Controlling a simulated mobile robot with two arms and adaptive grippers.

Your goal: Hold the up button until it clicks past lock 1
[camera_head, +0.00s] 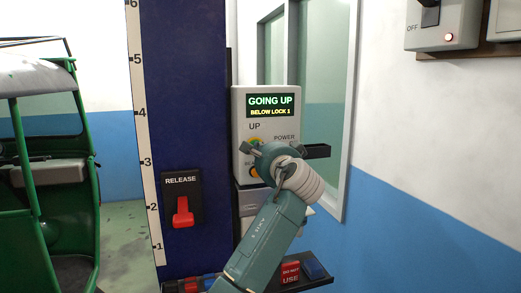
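The grey control box (238,110) is mounted beside the blue column. Its display (272,105) reads "GOING UP" and "BELOW LOCK 1". The gripper is in front of the box, seen from behind. My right gripper is out of view. The green rickshaw (30,155) stands at the left.
The blue column (185,90) carries a numbered white scale (145,130) and a red RELEASE lever (183,213). A dark tray with red and blue items (313,269) sits below the box. A switch box (440,30) hangs on the right wall.

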